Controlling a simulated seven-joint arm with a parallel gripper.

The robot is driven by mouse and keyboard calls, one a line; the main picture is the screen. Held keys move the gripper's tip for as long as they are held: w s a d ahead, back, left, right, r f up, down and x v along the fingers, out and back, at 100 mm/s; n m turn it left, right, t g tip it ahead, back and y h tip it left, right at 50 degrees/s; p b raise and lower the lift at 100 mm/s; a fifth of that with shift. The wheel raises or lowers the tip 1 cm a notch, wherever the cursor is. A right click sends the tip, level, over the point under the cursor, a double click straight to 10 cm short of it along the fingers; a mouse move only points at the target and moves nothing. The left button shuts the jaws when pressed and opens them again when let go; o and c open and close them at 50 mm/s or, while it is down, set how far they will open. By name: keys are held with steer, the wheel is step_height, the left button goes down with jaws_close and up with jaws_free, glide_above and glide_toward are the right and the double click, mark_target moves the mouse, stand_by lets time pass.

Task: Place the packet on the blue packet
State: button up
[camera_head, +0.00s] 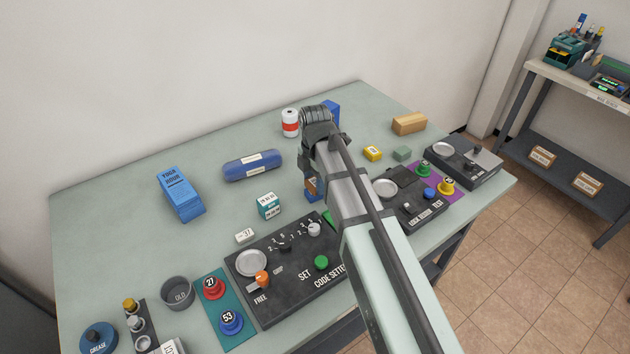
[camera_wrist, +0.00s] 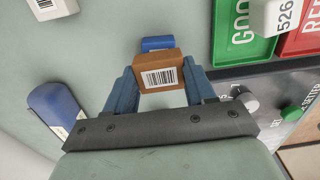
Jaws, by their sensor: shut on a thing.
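My gripper (camera_wrist: 157,75) is shut on a brown packet (camera_wrist: 159,60) with a white barcode label, held between its two blue-grey fingers in the wrist view. A small blue packet (camera_wrist: 157,43) shows just past the brown packet's upper edge. In the head view my gripper (camera_head: 312,182) is over the middle of the table, and my arm hides much of it. A bit of brown and blue shows there. I cannot tell whether the brown packet touches the blue one or is above it.
A black control panel (camera_head: 285,290) lies in front. A red and white can (camera_head: 290,122) stands behind.

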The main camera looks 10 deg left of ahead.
mark_target(315, 182)
steer(key=shift+f, duration=0.25)
steer(key=shift+f, duration=0.1)
steer(key=o, duration=1)
steer(key=shift+o, duration=0.2)
step_height(315, 182, up, 12)
stand_by(0.4)
